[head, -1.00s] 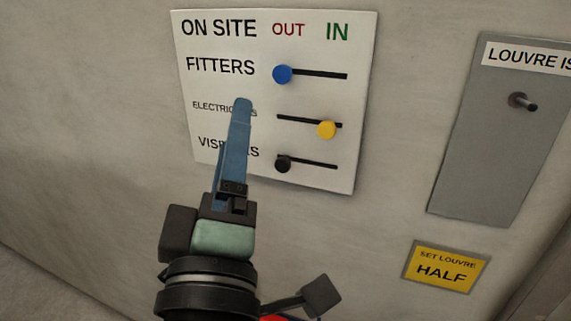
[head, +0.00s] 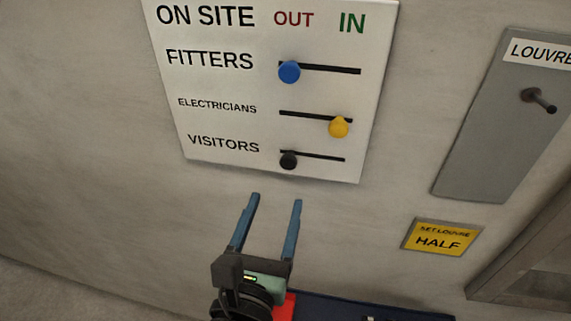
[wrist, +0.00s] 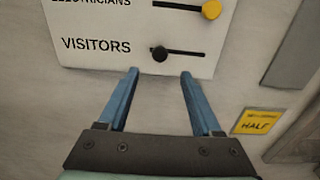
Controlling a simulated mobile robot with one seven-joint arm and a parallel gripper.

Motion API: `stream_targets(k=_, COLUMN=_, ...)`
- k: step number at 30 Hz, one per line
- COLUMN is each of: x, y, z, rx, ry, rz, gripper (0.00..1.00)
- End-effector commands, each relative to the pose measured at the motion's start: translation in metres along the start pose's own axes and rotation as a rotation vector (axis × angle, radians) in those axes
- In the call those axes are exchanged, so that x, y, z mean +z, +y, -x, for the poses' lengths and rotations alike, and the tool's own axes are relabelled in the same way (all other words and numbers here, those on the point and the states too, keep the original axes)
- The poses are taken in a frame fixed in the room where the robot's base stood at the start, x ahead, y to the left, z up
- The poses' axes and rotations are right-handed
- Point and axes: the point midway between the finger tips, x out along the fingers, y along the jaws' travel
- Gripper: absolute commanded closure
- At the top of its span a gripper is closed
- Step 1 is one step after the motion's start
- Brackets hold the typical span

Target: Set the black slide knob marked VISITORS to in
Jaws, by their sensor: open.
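The black slide knob (head: 288,160) sits at the left end of its slot in the VISITORS row, under the OUT column. It also shows in the wrist view (wrist: 160,54), above and between my fingers in the picture. The white ON SITE board (head: 215,95) carries the OUT heading in red and the IN heading in green, to its right. My gripper (head: 277,197) is open and empty, below the board in the head view, with both blue fingers pointing up toward the VISITORS row. The fingers do not touch the knob.
A blue knob (head: 289,72) is at the left of the FITTERS slot. A yellow knob (head: 339,127) is near the right of the ELECTRICIANS slot. A grey louvre panel (head: 497,130) with a lever and a yellow HALF sign (head: 442,238) are to the right.

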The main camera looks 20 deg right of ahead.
Motion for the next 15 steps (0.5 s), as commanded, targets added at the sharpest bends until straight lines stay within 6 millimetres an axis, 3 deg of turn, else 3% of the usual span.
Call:
stream_targets(k=6, x=0.004, y=-0.001, z=-0.048, rx=-0.003, ry=-0.001, rz=-0.003, gripper=0.34)
stream_targets(k=15, x=0.001, y=-0.001, z=-0.082, rx=-0.001, ry=0.0, rz=-0.004, gripper=0.34)
